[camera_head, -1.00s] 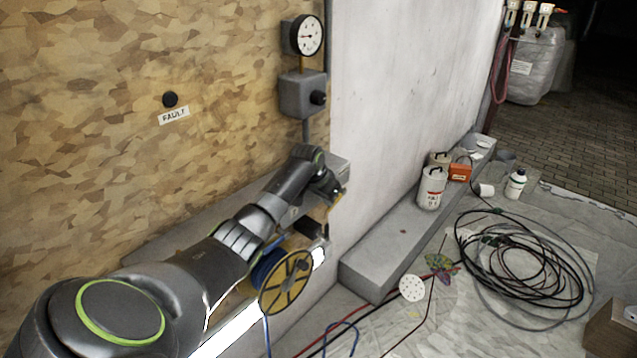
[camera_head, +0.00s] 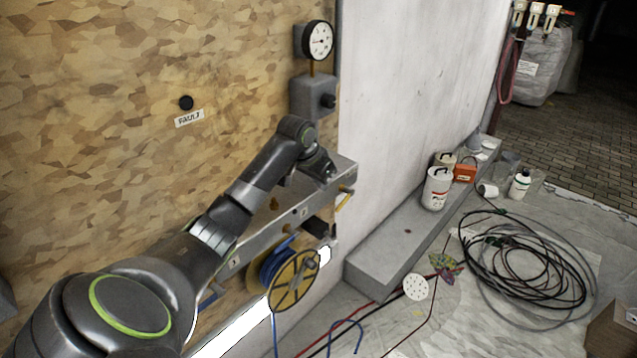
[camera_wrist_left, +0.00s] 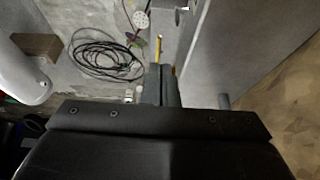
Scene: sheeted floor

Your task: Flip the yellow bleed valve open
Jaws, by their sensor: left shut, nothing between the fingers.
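The yellow bleed valve lever (camera_head: 344,199) sticks out at the right end of the grey manifold bar on the wooden wall. What looks like the same yellow lever (camera_wrist_left: 158,47) shows in the left wrist view, just beyond the fingertips. My left gripper (camera_head: 326,172) is above the bar's right end, close above and left of the lever. Its fingers (camera_wrist_left: 160,84) are shut with nothing between them. I cannot tell whether the fingertips touch the lever. My right gripper is not in view.
A grey box (camera_head: 312,97) and a pressure gauge (camera_head: 319,41) are on the wall above the gripper. A cable reel (camera_head: 294,281) hangs below the bar. A low ledge (camera_head: 392,243) with cans and a coil of black hose (camera_head: 520,262) lie to the right.

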